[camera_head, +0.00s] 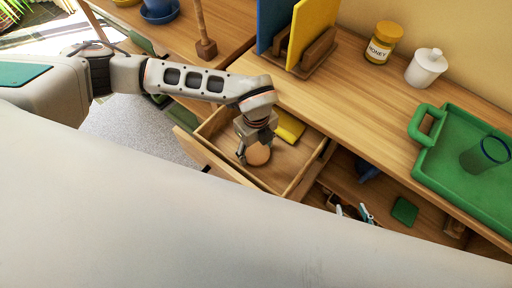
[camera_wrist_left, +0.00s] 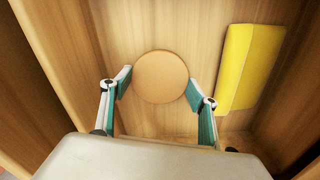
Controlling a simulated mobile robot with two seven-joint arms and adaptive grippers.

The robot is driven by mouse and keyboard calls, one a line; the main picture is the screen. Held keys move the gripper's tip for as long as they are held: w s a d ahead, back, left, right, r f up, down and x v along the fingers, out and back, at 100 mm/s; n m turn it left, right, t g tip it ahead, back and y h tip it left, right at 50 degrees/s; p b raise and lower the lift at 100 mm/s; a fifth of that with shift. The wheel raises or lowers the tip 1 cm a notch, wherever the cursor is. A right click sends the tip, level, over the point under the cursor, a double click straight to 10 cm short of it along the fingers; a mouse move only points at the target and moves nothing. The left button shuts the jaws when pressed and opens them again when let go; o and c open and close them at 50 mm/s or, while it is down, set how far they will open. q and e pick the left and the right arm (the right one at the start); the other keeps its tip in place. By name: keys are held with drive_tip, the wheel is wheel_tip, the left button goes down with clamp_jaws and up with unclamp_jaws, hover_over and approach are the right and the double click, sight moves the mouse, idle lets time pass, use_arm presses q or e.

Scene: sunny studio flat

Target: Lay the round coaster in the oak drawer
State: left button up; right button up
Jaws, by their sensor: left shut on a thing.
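The round coaster (camera_head: 258,155) is a flat tan disc in the open oak drawer (camera_head: 279,172). In the left wrist view the coaster (camera_wrist_left: 161,77) lies between the fingers over the drawer floor. My left gripper (camera_head: 249,158) reaches down into the drawer and is shut on the coaster; its fingertips (camera_wrist_left: 158,88) are on either side of the disc. I cannot tell whether the coaster touches the drawer floor. My right gripper is not in view.
A yellow block (camera_head: 289,127) lies in the drawer and shows right of the coaster in the left wrist view (camera_wrist_left: 250,68). On the counter stand a honey jar (camera_head: 381,45), a white lidded pot (camera_head: 426,67) and a green tray (camera_head: 450,175). An open shelf sits right of the drawer.

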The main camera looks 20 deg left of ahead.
sight(256, 152)
use_arm(q)
drive_tip(key=o, duration=1.1)
wheel_tip(256, 152, up, 12)
drive_tip(key=shift+r+p, duration=0.15)
drive_tip(key=shift+p, duration=0.4)
